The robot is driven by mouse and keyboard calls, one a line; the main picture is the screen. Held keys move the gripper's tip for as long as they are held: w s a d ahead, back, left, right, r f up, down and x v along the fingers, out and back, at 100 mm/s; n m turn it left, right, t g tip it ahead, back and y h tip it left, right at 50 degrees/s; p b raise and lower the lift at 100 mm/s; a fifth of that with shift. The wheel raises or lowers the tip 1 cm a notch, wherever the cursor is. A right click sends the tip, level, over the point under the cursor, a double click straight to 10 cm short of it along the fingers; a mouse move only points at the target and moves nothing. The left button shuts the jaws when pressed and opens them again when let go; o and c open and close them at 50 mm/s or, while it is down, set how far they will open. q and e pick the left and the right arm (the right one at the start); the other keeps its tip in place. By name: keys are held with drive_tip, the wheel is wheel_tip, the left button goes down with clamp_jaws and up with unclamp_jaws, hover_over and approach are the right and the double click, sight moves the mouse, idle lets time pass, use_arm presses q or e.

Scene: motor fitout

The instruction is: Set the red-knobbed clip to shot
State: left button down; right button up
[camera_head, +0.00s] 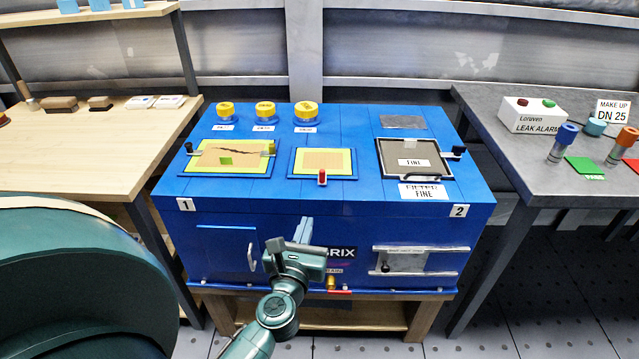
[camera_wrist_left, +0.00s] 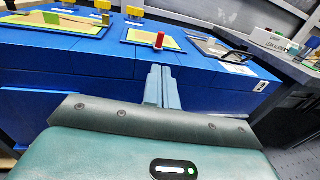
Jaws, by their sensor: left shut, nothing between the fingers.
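The red-knobbed clip (camera_head: 322,177) stands at the front edge of the middle yellow-green framed panel (camera_head: 350,163) on top of the blue cabinet (camera_head: 340,197). Its red knob also shows in the left wrist view (camera_wrist_left: 159,41), upright beyond my fingertips. My left gripper (camera_head: 305,232) is shut and empty. It is in front of the cabinet's front face, below and a little left of the clip, apart from it. Its fingers also show in the left wrist view (camera_wrist_left: 160,76). My right gripper is in neither view.
Yellow-capped knobs (camera_head: 265,111) stand behind. A white handle (camera_head: 251,257) juts from the cabinet front. Tables stand left (camera_head: 90,130) and right (camera_head: 500,110).

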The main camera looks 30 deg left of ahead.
sight(320, 176)
use_arm(q)
drive_tip(key=x, duration=1.4)
drive_tip(key=shift+p, duration=0.4)
drive_tip(key=x, duration=0.3)
drive_tip(key=shift+a+b, duration=0.25)
drive_tip(key=shift+b, duration=0.05)
drive_tip(key=shift+a+r, duration=0.1)
drive_tip(key=shift+r, duration=0.1)
